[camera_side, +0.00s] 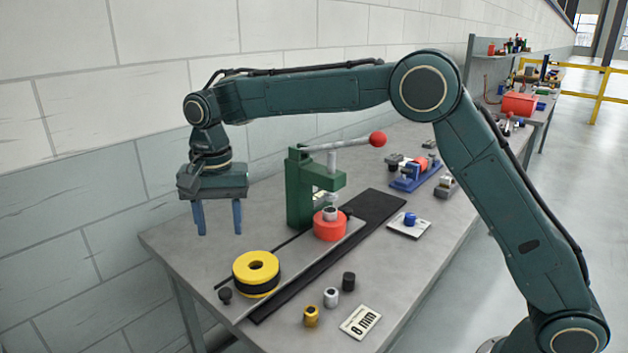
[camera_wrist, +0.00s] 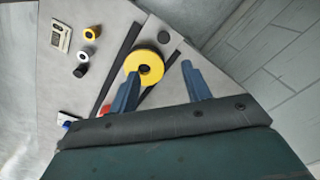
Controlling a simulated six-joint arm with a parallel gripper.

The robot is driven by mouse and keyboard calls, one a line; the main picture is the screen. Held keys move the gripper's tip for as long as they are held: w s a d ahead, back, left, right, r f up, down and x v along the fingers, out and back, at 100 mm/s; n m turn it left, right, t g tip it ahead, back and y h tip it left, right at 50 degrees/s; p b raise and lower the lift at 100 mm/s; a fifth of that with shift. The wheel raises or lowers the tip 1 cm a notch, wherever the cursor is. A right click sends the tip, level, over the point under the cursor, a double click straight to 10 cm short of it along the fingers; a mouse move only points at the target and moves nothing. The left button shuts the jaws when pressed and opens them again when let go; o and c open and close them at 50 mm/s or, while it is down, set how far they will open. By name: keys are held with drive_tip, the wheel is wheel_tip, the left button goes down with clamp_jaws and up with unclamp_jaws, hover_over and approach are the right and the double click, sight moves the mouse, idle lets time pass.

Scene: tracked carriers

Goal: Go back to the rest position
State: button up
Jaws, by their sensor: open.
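My gripper (camera_side: 219,218) is open and empty, with its two blue fingers pointing down above the left end of the grey bench (camera_side: 190,246). It hangs in the air to the left of a green press (camera_side: 299,190) and above and behind a yellow and black round carrier (camera_side: 257,268). In the wrist view my gripper (camera_wrist: 158,84) shows its two fingers apart with nothing held between them. The yellow carrier (camera_wrist: 150,58) lies beyond the fingertips there. The press is not clearly seen in the wrist view.
A red carrier (camera_side: 331,230) sits under the press, whose lever ends in a red knob (camera_side: 378,139). A black track (camera_side: 375,209) runs along the bench. Small cylinders, including a gold one (camera_side: 311,316), and an "8 mm" card (camera_side: 361,322) lie in front. A brick wall (camera_side: 70,130) stands behind.

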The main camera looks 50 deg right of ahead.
drive_tip(key=s+d+r+n+t, duration=0.1)
drive_tip(key=s+d+r+n, duration=0.1)
drive_tip(key=s+d+r, duration=0.4)
drive_tip(key=s+d+r+n+t, duration=0.1)
drive_tip(key=s+d+r+n, duration=0.1)
drive_tip(key=s+d+r, duration=0.45)
drive_tip(key=s+d+f+n+t, duration=0.1)
drive_tip(key=s+d+f+n, duration=0.1)
drive_tip(key=s, duration=0.8)
drive_tip(key=s+d+f+n+t, duration=0.2)
drive_tip(key=s+f, duration=0.3)
drive_tip(key=s, duration=0.6)
drive_tip(key=shift+s+d+n, duration=0.25)
drive_tip(key=shift+d+n, duration=0.05)
drive_tip(key=shift+d, duration=0.3)
drive_tip(key=shift+o, duration=0.4)
